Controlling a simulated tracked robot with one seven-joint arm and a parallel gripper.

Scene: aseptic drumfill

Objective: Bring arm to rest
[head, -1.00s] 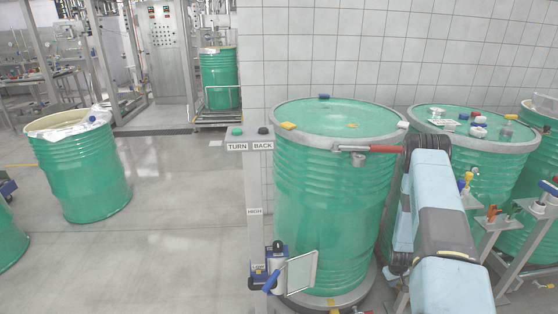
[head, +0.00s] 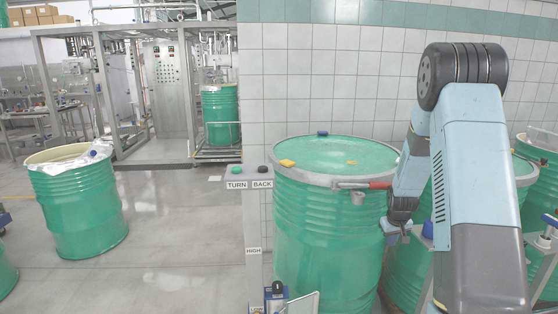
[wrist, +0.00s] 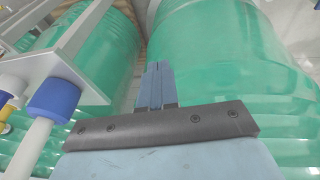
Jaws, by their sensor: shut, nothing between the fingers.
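My arm rises at the right of the head view, bent at a high elbow, with its forearm hanging down. My gripper (head: 389,233) is at the lower end, in front of the gap between the central green drum (head: 325,225) and the drums on its right. In the wrist view my gripper (wrist: 154,72) has its two fingers together, with nothing between them. Green drum walls fill the view beyond the fingertips. Whether the fingers touch a drum cannot be told. My arm hides much of the drums on the right.
The central drum has a clamp ring with a red-handled lever (head: 366,185). A post with a TURN/BACK panel (head: 249,184) stands at its left. In the wrist view a blue knob (wrist: 54,99) on a bracket is close left. An open drum (head: 77,205) stands left; floor between is clear.

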